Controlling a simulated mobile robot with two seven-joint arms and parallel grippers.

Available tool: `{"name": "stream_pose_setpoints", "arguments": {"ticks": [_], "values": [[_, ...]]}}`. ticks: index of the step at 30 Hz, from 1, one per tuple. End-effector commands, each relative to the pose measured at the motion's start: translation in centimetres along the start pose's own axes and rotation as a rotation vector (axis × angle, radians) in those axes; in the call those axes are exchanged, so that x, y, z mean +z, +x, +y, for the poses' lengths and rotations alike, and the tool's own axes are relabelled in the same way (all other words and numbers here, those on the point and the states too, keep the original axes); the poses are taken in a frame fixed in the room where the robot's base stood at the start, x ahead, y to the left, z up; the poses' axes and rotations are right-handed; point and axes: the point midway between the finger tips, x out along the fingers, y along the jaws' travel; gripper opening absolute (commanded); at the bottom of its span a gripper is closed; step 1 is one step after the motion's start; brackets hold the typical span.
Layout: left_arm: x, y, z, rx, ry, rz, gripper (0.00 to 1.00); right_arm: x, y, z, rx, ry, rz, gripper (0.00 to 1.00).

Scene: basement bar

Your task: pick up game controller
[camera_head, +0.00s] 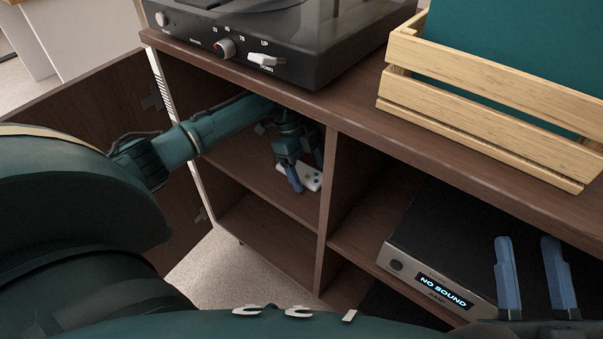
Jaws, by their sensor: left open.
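The game controller (312,178) is white with small coloured buttons. It lies on the upper shelf in the left compartment of the cabinet, near the central divider. My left gripper (296,178) is inside that compartment, pointing down at the controller, and hides its left part. Its fingers are open. I cannot tell whether a finger touches the controller. My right gripper (530,280) is at the lower right, in front of the amplifier, with its two blue fingers upright, apart and empty.
The wooden cabinet (330,119) has an open door (95,93) at left. A turntable (290,45) and a slatted crate (470,105) stand on top. An amplifier (425,230) reading "NO SOUND" fills the right compartment's shelf. The central divider (328,200) stands close right of my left gripper.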

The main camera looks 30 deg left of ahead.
Motion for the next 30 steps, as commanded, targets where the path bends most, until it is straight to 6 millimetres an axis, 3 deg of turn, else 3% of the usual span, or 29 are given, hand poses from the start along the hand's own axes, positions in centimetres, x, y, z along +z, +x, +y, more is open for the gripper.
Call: {"name": "stream_pose_setpoints", "arguments": {"ticks": [12, 30], "values": [[0.12, 0.22, 0.03, 0.001, 0.000, 0.000, 0.74, -0.30, 0.11, 0.07, 0.001, 0.000, -0.001, 0.36], [0.15, 0.25, 0.03, 0.001, 0.000, -0.001, 0.25, -0.18, 0.07, 0.06, 0.002, 0.000, -0.003, 0.36]]}}
